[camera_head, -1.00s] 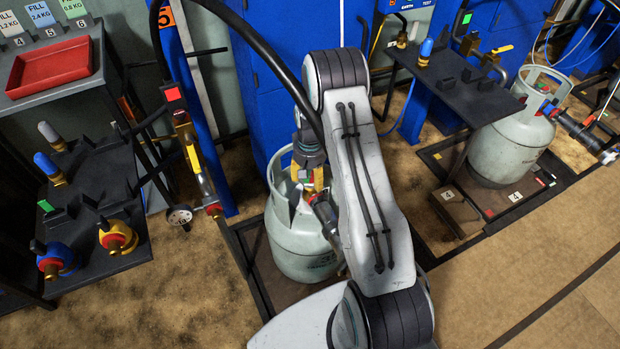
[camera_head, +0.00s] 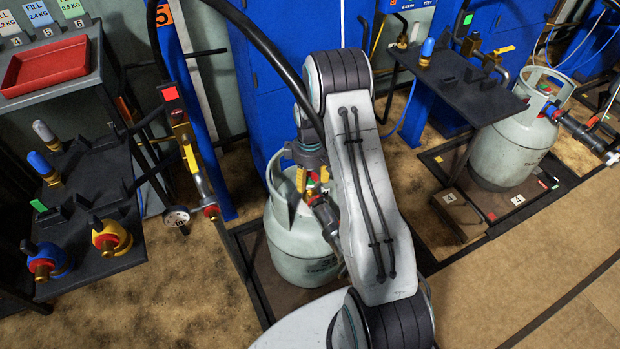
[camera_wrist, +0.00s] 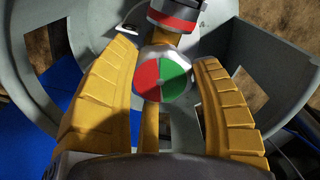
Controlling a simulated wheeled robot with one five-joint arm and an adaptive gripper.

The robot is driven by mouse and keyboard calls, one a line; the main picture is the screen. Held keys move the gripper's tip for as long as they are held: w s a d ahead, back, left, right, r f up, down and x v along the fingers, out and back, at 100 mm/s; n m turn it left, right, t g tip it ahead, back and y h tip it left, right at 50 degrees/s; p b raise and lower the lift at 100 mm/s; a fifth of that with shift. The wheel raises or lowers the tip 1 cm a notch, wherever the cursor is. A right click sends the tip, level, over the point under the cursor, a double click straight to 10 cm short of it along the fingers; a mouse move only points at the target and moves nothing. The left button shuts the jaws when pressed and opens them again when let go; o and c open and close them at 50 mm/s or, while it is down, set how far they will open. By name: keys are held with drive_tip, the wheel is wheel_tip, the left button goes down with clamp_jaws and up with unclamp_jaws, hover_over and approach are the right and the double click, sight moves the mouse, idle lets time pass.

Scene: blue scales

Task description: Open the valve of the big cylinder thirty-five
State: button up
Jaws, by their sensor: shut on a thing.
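A big pale grey-green cylinder (camera_head: 292,246) stands on the floor scale behind my arm. Its number cannot be read, and my arm hides part of it. In the wrist view, its valve knob (camera_wrist: 162,78) has a half red, half green top and sits inside the collar (camera_wrist: 225,30). My gripper (camera_wrist: 166,68) is shut on the knob, with one yellow finger on each side. My gripper also shows in the head view (camera_head: 314,182), at the top of the cylinder. A connector with a red band (camera_wrist: 176,18) sits just beyond the knob.
A second grey cylinder (camera_head: 510,148) stands at the right by a dark shelf (camera_head: 455,88). A dark bench (camera_head: 95,190) with adaptors and a red tray (camera_head: 45,66) are at the left. A black hose (camera_head: 262,48) hangs close to my arm. The floor in front is clear.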

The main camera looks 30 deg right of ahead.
sight(309, 178)
drive_tip(key=n, duration=0.6)
drive_tip(key=shift+w+b, duration=0.1)
drive_tip(key=shift+b, duration=0.25)
drive_tip(key=n, duration=0.5)
drive_tip(key=shift+a+n, duration=0.1)
drive_tip(key=shift+n, duration=0.3)
drive_tip(key=o, duration=1.2)
wheel_tip(309, 178, up, 12)
